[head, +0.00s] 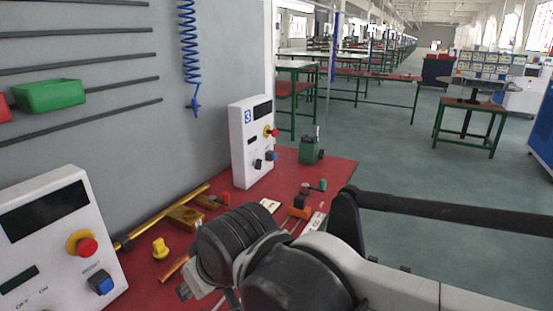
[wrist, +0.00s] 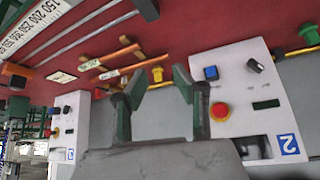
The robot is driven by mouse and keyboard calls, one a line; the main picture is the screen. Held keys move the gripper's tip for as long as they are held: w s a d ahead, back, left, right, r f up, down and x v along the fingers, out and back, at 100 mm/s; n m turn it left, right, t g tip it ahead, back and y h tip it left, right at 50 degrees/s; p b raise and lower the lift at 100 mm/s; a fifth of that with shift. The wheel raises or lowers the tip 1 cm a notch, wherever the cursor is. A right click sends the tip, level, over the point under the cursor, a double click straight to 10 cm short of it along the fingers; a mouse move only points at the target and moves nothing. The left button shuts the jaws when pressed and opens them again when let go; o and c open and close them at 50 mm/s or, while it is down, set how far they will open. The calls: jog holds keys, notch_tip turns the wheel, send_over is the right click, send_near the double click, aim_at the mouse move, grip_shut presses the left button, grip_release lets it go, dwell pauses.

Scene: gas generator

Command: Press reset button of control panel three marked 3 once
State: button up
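Control panel three (head: 238,153) is a white upright box marked with a blue 3, at the back of the red bench in the head view. It has a dark display, a red mushroom button (head: 272,132) on a yellow base, a blue button (head: 270,155) and a black knob (head: 257,164). Its small labels are too small to read.
A nearer white panel (head: 50,215) stands at the left in the head view; the wrist view shows a panel marked 2 (wrist: 262,75). A brass rod (head: 165,215), a yellow fitting (head: 160,248), loose tools and a green device (head: 311,148) are on the red bench (head: 338,168).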

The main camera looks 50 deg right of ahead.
grip_shut()
dwell(1.1)
